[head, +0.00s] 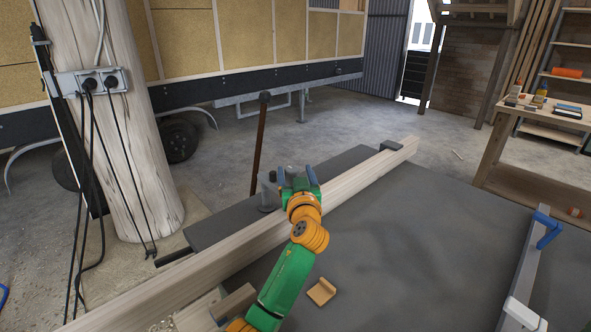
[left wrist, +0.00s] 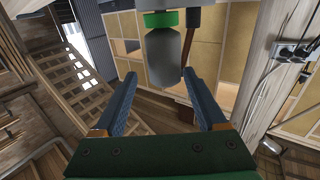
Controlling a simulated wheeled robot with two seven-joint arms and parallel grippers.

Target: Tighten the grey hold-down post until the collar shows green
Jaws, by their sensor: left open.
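The grey hold-down post (head: 267,191) stands at the left edge of the dark table, beside the long timber beam. In the left wrist view the post (left wrist: 164,52) is a grey rounded cylinder, with a bright green collar band (left wrist: 161,19) around it. My left gripper (head: 297,174) is just right of the post in the head view, with its blue fingers apart. In the left wrist view the open gripper (left wrist: 160,76) has nothing between its fingers, and the post shows beyond the fingertips, apart from them. The head view does not show the collar clearly. My right gripper is not in view.
The long timber beam (head: 345,184) lies across the dark table (head: 420,240). A small wooden block (head: 321,291) lies near my left arm. A metal rail with a blue handle (head: 548,230) is at the right. A brown bar (head: 259,145) rises behind the post.

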